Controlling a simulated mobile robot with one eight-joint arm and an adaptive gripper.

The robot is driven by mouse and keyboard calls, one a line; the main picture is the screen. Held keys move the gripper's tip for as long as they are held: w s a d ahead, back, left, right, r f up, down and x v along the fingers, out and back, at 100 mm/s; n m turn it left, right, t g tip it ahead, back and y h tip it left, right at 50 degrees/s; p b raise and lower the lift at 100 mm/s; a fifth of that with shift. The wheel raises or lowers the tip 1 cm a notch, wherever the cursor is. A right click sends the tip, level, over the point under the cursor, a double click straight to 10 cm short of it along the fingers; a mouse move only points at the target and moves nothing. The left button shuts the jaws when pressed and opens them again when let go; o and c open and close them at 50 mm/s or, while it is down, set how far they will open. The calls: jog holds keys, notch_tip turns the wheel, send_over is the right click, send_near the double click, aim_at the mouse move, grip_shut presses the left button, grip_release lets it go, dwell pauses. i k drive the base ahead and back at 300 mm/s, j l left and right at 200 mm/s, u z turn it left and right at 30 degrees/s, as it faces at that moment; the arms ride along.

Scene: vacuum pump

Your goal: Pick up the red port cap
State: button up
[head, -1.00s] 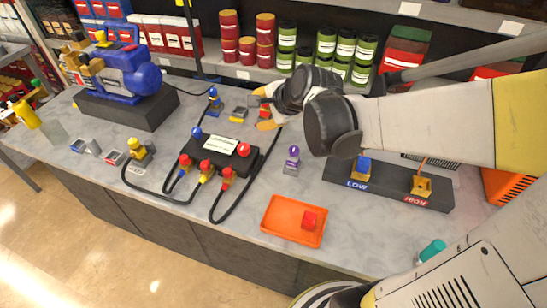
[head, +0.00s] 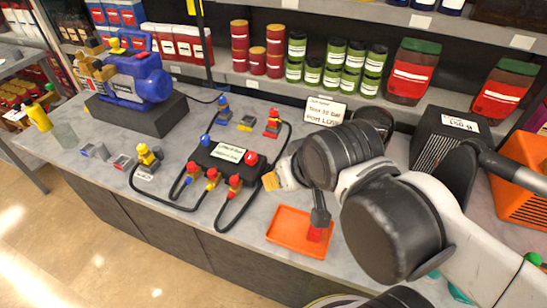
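A small red block-like piece, which looks like the red port cap (head: 314,235), lies in the orange tray (head: 289,243) at the front. My gripper (head: 295,197) hangs above and behind the tray. One finger with a tan tip shows at its left, and a dark finger reaches down at its right, partly covering the red piece. The fingers look spread apart with nothing held between them. Whether the dark finger touches the red piece cannot be told.
The black manifold box (head: 223,160) with hoses and coloured knobs stands left of my gripper. A red valve (head: 272,123) and a sign (head: 325,111) stand behind. The blue pump (head: 136,80) is at the back left. My arm hides much of the right bench.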

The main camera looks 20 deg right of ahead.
aim_at(313, 234)
jog(key=z, duration=2)
jog(key=u, duration=1.55)
jog(key=k+j+z, duration=0.7)
jog(key=z, duration=0.15)
jog(key=k+j+z, duration=0.25)
jog(key=k+z, duration=0.6)
jog(key=k+l+z, duration=0.1)
jog(key=k+z, duration=0.3)
jog(key=k, duration=0.05)
